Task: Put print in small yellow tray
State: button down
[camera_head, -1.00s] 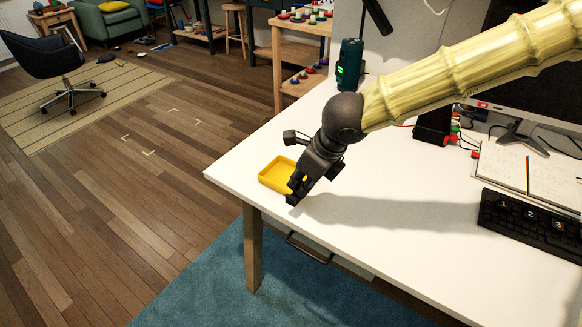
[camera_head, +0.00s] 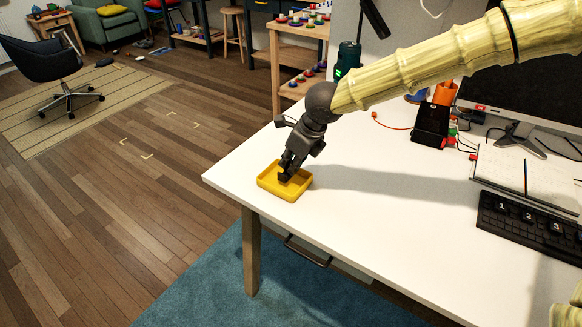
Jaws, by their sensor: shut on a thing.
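The small yellow tray (camera_head: 297,191) sits on the white desk near its left corner, open side up. My gripper (camera_head: 285,177) points down over the tray, with its fingertips inside the tray's outline. I cannot tell how far they are above the tray floor. My gripper is shut on the print, which is too small and dark to make out between the fingers. The back part of the tray is partly hidden behind my gripper.
The white desk (camera_head: 400,240) is clear right of the tray. A keyboard (camera_head: 525,222), an open notebook (camera_head: 530,172), a monitor and a black holder (camera_head: 431,125) stand farther right. A dark green device (camera_head: 347,60) stands at the back. The desk's left edge is close to the tray.

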jog(key=shift+f, duration=0.75)
jog(key=shift+f, duration=0.15)
jog(key=c, duration=1.6)
grip_release()
jog(key=p+v, duration=0.1)
jog(key=v, duration=1.1)
jog(key=shift+p, duration=0.35)
